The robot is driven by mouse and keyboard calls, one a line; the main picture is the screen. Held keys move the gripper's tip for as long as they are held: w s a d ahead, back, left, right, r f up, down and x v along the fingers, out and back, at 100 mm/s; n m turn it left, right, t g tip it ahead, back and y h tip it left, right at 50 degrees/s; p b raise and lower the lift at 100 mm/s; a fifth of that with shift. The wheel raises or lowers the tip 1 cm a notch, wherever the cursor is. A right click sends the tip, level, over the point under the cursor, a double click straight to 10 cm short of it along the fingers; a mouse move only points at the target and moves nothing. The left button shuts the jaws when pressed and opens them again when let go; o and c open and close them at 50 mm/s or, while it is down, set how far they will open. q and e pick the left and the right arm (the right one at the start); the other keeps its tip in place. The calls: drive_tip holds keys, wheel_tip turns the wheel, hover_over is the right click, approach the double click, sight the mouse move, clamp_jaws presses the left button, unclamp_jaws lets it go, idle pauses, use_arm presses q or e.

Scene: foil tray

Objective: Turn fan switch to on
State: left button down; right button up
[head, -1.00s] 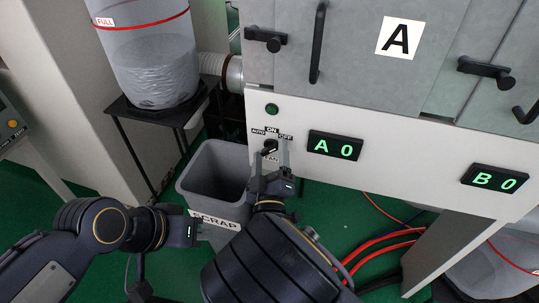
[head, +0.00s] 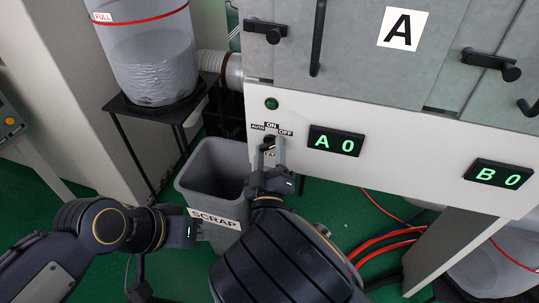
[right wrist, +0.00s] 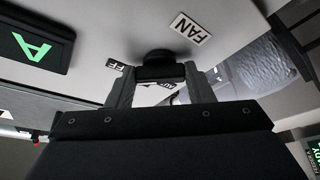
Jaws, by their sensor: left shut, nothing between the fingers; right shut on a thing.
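The fan switch (head: 269,141) is a small black knob on the white panel, with AUTO at its left, ON above and OFF at its right. My right gripper (head: 272,151) is at the knob and partly covers it. In the right wrist view the knob (right wrist: 157,57) sits between the fingers of my right gripper (right wrist: 160,76), which are shut on its handle. The FAN label (right wrist: 190,28) shows beside it; the ON label is hidden there. I cannot tell which label the knob points at. My left gripper (head: 199,232) is shut and empty in front of the scrap bin.
The grey scrap bin (head: 215,170) stands below and left of the switch. A dark green lamp (head: 271,104) is above the switch. Displays A 0 (head: 336,141) and B 0 (head: 498,173) are to the right. Red hoses (head: 390,240) lie on the green floor.

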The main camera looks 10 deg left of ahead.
drive_tip(key=shift+o, duration=0.2)
drive_tip(key=m+h+b, duration=0.1)
drive_tip(key=m+b, duration=0.1)
drive_tip(key=m+t+h+b, duration=0.1)
drive_tip(key=m+b, duration=0.2)
drive_tip(key=m+h+b, duration=0.1)
drive_tip(key=m+b, duration=0.1)
drive_tip(key=b, duration=0.1)
drive_tip(key=shift+a+f+m+t, duration=0.2)
drive_tip(key=shift+f+m+t, duration=0.1)
drive_tip(key=shift+f, duration=0.1)
drive_tip(key=shift+r+m+h+b, duration=0.2)
drive_tip(key=shift+m+h+b, duration=1.2)
drive_tip(key=shift+m, duration=0.5)
drive_tip(key=shift+c, duration=0.2)
drive_tip(key=shift+a, duration=0.1)
drive_tip(key=shift+o, duration=0.2)
drive_tip(key=o, duration=1)
drive_tip(key=shift+r, duration=0.1)
drive_tip(key=shift+c, duration=0.2)
drive_tip(key=p+v, duration=0.1)
drive_tip(key=v, duration=0.7)
